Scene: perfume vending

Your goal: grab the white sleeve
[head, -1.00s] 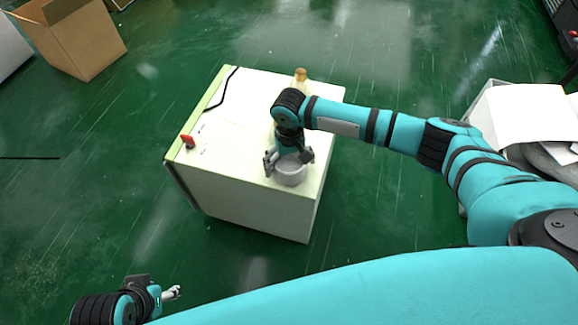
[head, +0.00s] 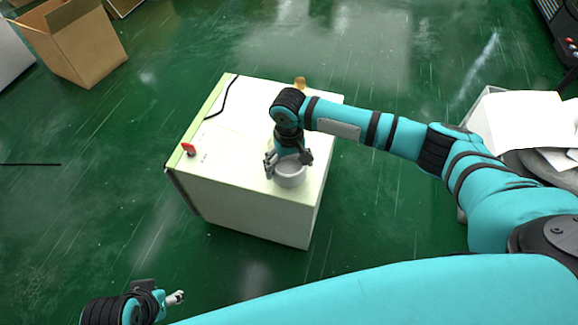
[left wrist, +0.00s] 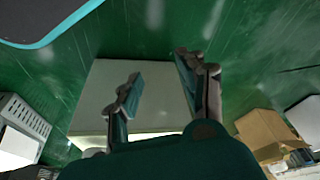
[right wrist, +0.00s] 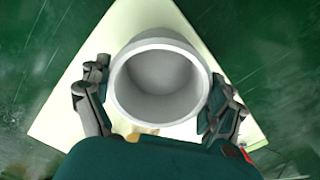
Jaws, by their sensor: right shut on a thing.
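The white sleeve (head: 290,174) is a short, round, pale ring with a thick rim. It is at the front right part of the white cabinet's top (head: 230,142). My right gripper (head: 289,160) is shut on it, with one finger on each side. In the right wrist view the sleeve (right wrist: 160,80) sits upright between the fingers, its opening facing the camera. Whether its base touches the top is hard to tell. My left gripper (head: 176,298) is low at the left, apart from the cabinet; in the left wrist view its fingers (left wrist: 160,72) are spread and empty.
A red-topped item (head: 188,149) stands at the cabinet's left edge, and a black cable (head: 222,97) lies on top. A yellowish object (head: 300,83) is partly behind my right arm. A cardboard box (head: 78,45) and a filled grey crate (head: 484,96) stand on the green floor.

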